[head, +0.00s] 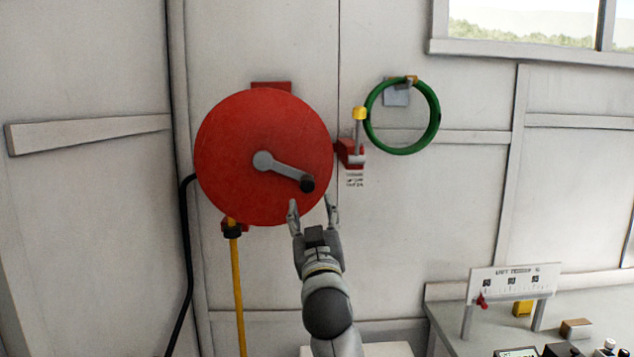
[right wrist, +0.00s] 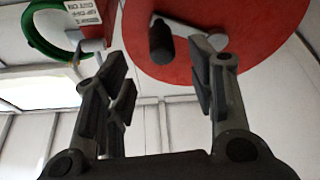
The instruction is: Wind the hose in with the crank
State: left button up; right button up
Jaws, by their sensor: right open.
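The hose reel is a large red disc (head: 235,150) on the wall in the head view. Its grey crank arm (head: 285,170) runs from the hub down to the right and ends in a black knob (head: 307,184). The yellow hose (head: 238,290) hangs straight down from a dark fitting under the reel. My right gripper (head: 314,205) is open and empty, just below the knob. In the right wrist view the black knob (right wrist: 161,42) shows beyond and between the open fingers (right wrist: 165,90), apart from them. My left gripper is not in view.
A red bracket with a yellow-topped lever (head: 359,130) is right of the reel. A green hose coil (head: 436,120) hangs beside it. A black cable (head: 187,260) runs down at the left. A bench (head: 590,325) with small items stands at lower right.

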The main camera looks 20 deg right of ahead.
aim_at(308, 188)
jog(key=p+x, duration=0.3)
jog(key=x, duration=0.5)
jog(key=shift+w+r, duration=0.1)
jog(key=shift+w, duration=0.2)
jog(key=shift+x, duration=0.8)
grip_shut()
